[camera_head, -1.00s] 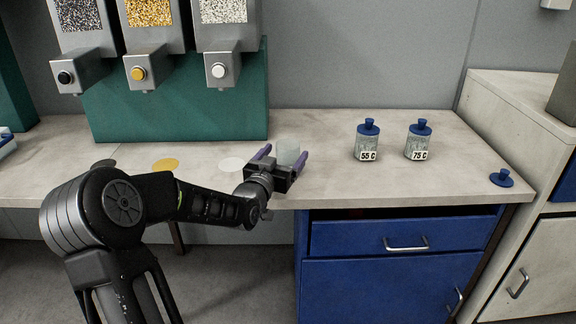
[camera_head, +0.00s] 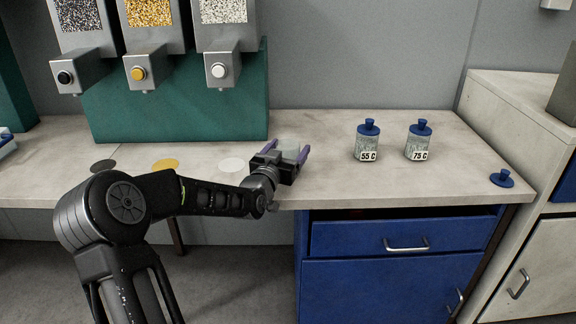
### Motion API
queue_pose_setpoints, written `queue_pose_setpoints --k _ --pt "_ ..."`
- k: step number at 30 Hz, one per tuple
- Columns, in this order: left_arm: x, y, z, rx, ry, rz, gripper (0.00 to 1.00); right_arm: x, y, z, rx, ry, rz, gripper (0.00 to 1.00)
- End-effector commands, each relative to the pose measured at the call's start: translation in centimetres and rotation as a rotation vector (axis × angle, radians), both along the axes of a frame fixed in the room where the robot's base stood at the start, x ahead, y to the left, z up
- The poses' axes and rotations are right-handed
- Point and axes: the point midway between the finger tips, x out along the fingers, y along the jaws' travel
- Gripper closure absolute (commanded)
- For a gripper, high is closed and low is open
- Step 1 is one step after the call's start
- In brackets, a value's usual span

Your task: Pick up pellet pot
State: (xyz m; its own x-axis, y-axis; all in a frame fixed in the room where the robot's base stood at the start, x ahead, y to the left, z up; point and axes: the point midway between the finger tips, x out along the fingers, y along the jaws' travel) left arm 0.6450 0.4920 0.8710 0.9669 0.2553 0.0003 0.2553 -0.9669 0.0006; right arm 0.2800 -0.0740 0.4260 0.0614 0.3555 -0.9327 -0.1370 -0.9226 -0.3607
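The pellet pot (camera_head: 289,147) is a small clear, whitish cup standing on the worktop just right of the white disc. My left gripper (camera_head: 287,149) comes in from the left and front with its two purple fingers spread. The fingers reach along both sides of the pot, and the gripper body hides its lower part. I cannot tell whether the fingers touch the pot. My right gripper is not in view.
Two blue-lidded jars marked 55 C (camera_head: 367,142) and 75 C (camera_head: 418,142) stand right of the pot. A loose blue lid (camera_head: 502,178) lies at the right edge. Pellet dispensers (camera_head: 222,70) hang above coloured discs (camera_head: 165,165). The worktop between (camera_head: 330,180) is clear.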

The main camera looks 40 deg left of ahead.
Motion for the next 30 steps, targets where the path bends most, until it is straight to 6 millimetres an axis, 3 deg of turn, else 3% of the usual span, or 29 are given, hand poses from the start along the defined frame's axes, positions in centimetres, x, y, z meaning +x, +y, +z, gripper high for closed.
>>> queue_pose_setpoints --k 25,30 --pt "0.00 0.00 0.00 0.000 0.000 0.000 0.95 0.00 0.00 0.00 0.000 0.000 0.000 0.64" --pt "0.02 -0.01 0.12 0.001 -0.002 0.000 0.96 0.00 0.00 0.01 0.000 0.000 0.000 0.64"
